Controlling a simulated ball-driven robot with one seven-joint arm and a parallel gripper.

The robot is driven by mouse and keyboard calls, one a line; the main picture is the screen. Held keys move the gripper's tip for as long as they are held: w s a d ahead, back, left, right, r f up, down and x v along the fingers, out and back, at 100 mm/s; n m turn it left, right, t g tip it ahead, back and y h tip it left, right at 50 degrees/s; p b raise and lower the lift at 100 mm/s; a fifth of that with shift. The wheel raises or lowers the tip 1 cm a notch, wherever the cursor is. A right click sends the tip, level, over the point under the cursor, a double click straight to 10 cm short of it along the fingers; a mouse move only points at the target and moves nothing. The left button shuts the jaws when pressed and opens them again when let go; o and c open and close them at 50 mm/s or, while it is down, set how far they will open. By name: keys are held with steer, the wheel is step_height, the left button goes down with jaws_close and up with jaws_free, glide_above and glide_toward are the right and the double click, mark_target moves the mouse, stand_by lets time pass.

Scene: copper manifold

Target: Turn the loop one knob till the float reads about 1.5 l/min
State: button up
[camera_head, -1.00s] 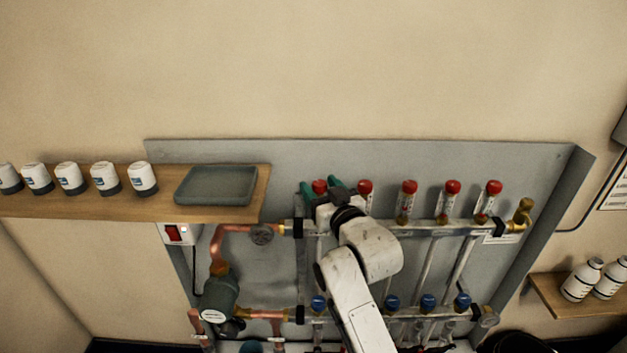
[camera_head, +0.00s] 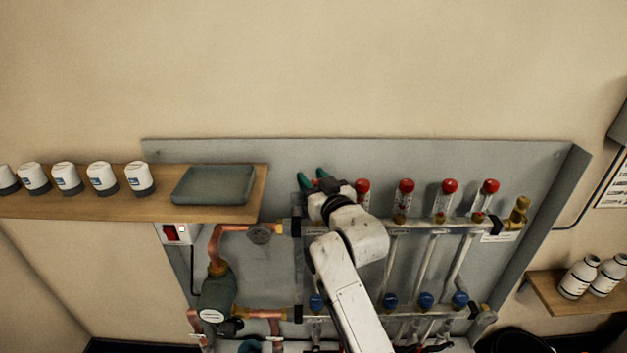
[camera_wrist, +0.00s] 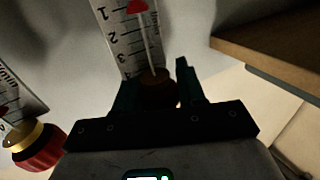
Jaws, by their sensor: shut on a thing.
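My gripper (camera_head: 311,180) is at the leftmost flow meter of the upper manifold bar, its green fingers pointing up and away. In the wrist view my gripper (camera_wrist: 153,88) is shut on the loop one knob (camera_wrist: 159,92), which looks dark in shadow between the fingers. In the head view the arm mostly hides this knob and its meter. The loop one scale (camera_wrist: 120,45) shows marks 1 to 4, numbers growing towards the knob. Its red float (camera_wrist: 137,6) is at the top edge of the wrist view, around the 1 mark; the exact reading is unclear.
A neighbouring red knob (camera_wrist: 40,148) is left of my gripper in the wrist view. More red-capped meters (camera_head: 405,200) stand to the right in the head view. A wooden shelf (camera_head: 100,207) with a grey tray (camera_head: 213,186) and white bottles lies left. Blue caps (camera_head: 390,300) line the lower bar.

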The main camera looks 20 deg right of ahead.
steer(key=c, duration=0.3)
steer(key=shift+d+r, duration=0.1)
steer(key=shift+n+y+p, duration=0.3)
steer(key=shift+y, duration=0.5)
steer(key=shift+f+n+g+y+b, duration=0.3)
steer(key=shift+n+y+b, duration=0.2)
steer(key=shift+b, duration=0.35)
steer(key=shift+a+r+n+y, duration=0.15)
steer(key=shift+a+n+y, duration=0.15)
steer(key=shift+y, duration=0.1)
